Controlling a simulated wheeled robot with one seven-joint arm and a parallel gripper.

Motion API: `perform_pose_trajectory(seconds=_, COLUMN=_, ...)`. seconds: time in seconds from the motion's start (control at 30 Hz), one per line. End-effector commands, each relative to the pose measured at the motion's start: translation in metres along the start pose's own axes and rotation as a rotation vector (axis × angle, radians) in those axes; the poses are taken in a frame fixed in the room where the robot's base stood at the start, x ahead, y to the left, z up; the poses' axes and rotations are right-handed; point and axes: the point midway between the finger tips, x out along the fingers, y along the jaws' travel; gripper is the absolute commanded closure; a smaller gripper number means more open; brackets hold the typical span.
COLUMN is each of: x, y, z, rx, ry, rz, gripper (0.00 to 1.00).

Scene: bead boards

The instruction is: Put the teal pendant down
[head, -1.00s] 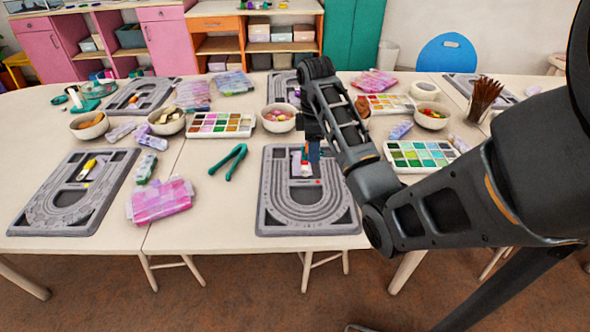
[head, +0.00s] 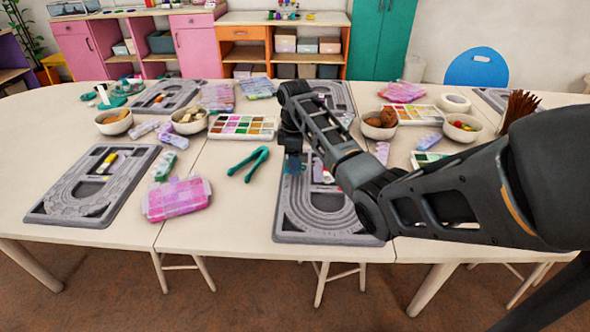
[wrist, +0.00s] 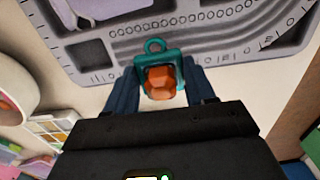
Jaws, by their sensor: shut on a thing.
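The teal pendant (wrist: 160,80), a teal frame with a loop and an orange faceted stone, shows in the wrist view between the two fingers of my gripper (wrist: 161,90). My gripper is shut on it. In the head view my gripper (head: 293,165) points down near the left back edge of the middle grey bead board (head: 330,228); the pendant is hard to make out there. In the wrist view the pendant appears in front of pale tabletop, beside the edge of the grey bead board (wrist: 200,55). I cannot tell its height above the table.
Teal pliers (head: 248,163) lie left of my gripper. A pink-purple box (head: 177,199) is further left, near another bead board (head: 45,212). A bead palette (head: 242,127) and bowls stand behind. Bare tabletop (head: 235,215) lies between the pink box and the middle board.

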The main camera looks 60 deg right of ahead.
Motion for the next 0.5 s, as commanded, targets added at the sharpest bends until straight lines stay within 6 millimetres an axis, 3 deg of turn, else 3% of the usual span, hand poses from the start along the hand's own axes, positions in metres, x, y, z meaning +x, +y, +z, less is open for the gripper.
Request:
perform_pose_trajectory(seconds=0.2, x=0.029, y=-0.001, z=0.001, rx=0.001, ry=-0.002, rz=-0.003, gripper=0.75)
perform_pose_trajectory(seconds=0.5, x=0.033, y=-0.001, z=0.001, rx=0.0, ry=0.0, rz=-0.001, gripper=0.75)
